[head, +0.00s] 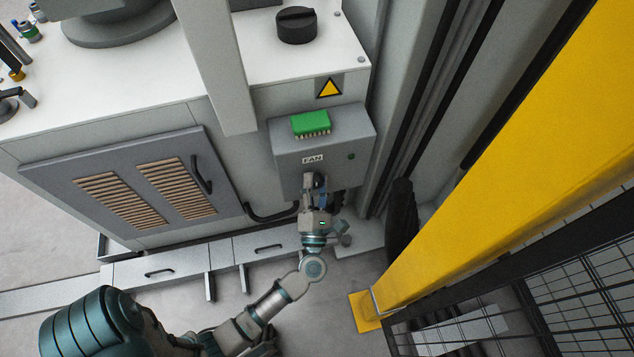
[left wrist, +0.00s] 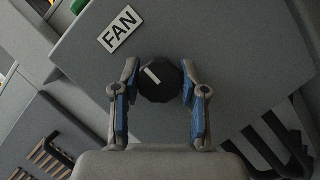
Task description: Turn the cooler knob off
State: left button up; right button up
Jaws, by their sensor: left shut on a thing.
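The cooler knob is a round black knob (left wrist: 160,82) with a white pointer line, on the front of a grey box labelled FAN (head: 362,135). In the left wrist view the line tilts toward the upper left. My left gripper (head: 315,183) reaches up to the box's front, just below the FAN label (head: 312,160). In the left wrist view its blue-padded fingers (left wrist: 158,72) are shut on the knob, one on each side. In the head view the gripper hides the knob. My right gripper is not in view.
A green connector block (head: 310,123) sits on the box above the label. A vented door (head: 125,183) with a handle is at left. A large black knob (head: 296,25) is on the white top. A yellow post (head: 490,150) and mesh fence (head: 590,280) stand close at right.

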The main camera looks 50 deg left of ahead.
pick_arm(q)
jog(key=o, duration=1.1)
jog(key=shift+f, duration=0.35)
jog(key=shift+o, duration=0.2)
jog(key=shift+r, duration=0.1)
jog(key=shift+r, duration=0.1)
jog(key=v, duration=1.2)
jog(key=shift+w, duration=0.1)
